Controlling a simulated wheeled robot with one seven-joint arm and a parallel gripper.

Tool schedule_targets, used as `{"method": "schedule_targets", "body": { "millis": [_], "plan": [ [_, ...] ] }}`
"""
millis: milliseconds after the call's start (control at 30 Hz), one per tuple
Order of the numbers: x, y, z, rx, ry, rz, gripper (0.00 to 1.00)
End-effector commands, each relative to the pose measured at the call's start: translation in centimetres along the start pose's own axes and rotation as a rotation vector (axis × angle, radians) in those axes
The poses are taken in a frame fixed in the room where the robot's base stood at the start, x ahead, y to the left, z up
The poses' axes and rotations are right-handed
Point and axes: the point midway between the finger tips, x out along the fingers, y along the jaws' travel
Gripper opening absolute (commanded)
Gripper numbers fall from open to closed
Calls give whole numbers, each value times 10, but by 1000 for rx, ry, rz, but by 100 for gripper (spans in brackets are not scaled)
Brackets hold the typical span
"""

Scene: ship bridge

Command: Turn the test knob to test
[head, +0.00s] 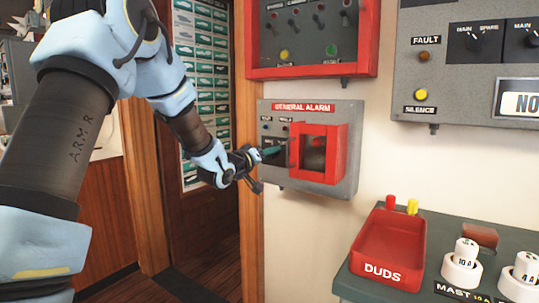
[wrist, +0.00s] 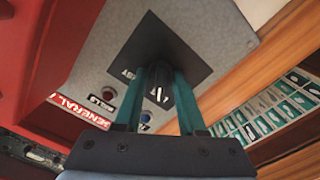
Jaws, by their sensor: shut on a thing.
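The general alarm panel (head: 341,108) is a grey wall box beside the door frame, and it also shows in the wrist view (wrist: 222,32). The black test knob (wrist: 160,80) sits on its dark square plate (wrist: 150,50). My gripper (head: 274,151) reaches the panel from the left, and its green fingers stand on both sides of the knob in the wrist view (wrist: 164,76). It is shut on the knob. White lettering shows by the knob, partly covered by the fingers, so I cannot read the knob's setting. In the head view the gripper hides the knob.
A red-framed box (head: 333,128) projects from the panel just right of my gripper. A red lamp (wrist: 107,94) and a blue lamp (wrist: 146,116) sit near the knob. A wooden door frame (head: 250,220) is close on the left. A red DUDS tray (head: 374,268) stands lower right.

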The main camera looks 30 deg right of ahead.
Motion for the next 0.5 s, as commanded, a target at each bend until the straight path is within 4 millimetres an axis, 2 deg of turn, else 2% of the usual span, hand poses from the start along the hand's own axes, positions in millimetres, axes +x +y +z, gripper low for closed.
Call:
{"method": "schedule_targets", "body": {
  "millis": [33, 233, 500],
  "plan": [
    [0, 0, 0, 0, 0, 0, 21],
    [0, 0, 0, 0, 0, 0, 0],
    [0, 0, 0, 4, 0, 0, 0]
  ]
}}
